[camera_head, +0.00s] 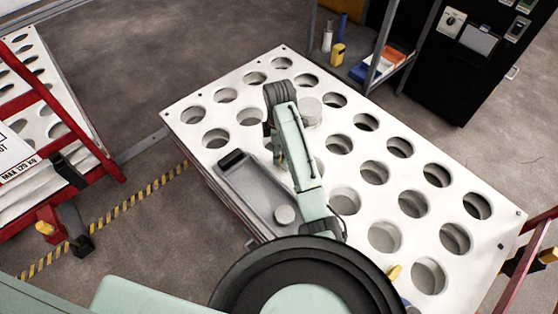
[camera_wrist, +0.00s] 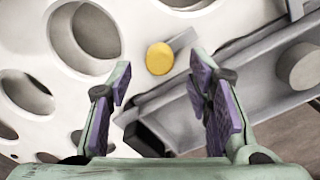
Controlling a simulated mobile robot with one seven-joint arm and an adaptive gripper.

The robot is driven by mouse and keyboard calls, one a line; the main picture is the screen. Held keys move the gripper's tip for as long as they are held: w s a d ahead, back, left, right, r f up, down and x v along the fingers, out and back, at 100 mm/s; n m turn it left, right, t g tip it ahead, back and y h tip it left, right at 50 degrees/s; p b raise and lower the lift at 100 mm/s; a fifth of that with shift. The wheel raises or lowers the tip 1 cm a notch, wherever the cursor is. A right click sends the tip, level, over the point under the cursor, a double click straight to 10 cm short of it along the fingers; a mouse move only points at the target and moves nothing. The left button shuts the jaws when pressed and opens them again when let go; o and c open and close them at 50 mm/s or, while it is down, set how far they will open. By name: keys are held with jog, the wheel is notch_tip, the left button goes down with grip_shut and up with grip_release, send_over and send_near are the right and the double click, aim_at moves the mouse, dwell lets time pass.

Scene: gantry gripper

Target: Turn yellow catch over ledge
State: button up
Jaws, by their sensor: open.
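The yellow catch (camera_wrist: 159,58) shows in the wrist view as a round yellow end on a short grey arm, beside a long grey ledge (camera_wrist: 255,88). My gripper (camera_wrist: 163,95) is open and empty, with purple pads on its fingers. The catch appears between and beyond the fingertips, with no contact visible. A black block (camera_wrist: 146,138) sits at the near end of the grey ledge. In the head view my arm covers this area, and I cannot make out the fingers or this catch there.
A white table (camera_head: 210,98) with large round holes fills the middle of the head view. A grey plate (camera_head: 248,190) with a black end lies on it. A red-framed rack (camera_head: 75,135) stands left, and a shelf (camera_head: 350,72) with bottles and boxes stands behind.

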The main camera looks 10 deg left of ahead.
jog(key=shift+f+p, duration=0.35)
jog(key=shift+f, duration=1.25)
grip_shut()
